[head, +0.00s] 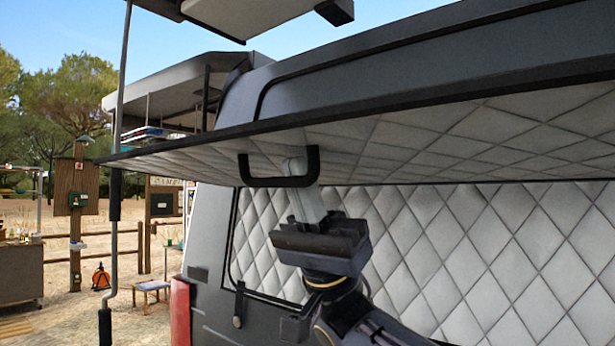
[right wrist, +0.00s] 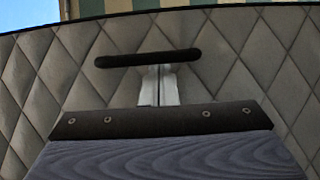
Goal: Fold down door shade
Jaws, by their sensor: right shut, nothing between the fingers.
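The door shade (head: 400,150) is a raised panel with a quilted light grey underside, sticking out nearly level from the van. A black U-shaped handle (head: 283,182) hangs from its underside near the left end; it shows as a dark bar in the right wrist view (right wrist: 148,59). My right gripper (head: 293,166) is shut and empty, its pale fingers pointing up at the handle. In the head view the fingertips show within the handle's loop, behind its bar. In the right wrist view the fingertips (right wrist: 158,70) meet the bar's lower edge; I cannot tell whether they touch. My left gripper is not in view.
The van's quilted wall (head: 440,240) lies behind my right arm, below the shade. A thin grey pole (head: 115,150) stands at the left. Further off are a wooden post (head: 76,200), a small bench (head: 152,288) and an orange bag (head: 101,277).

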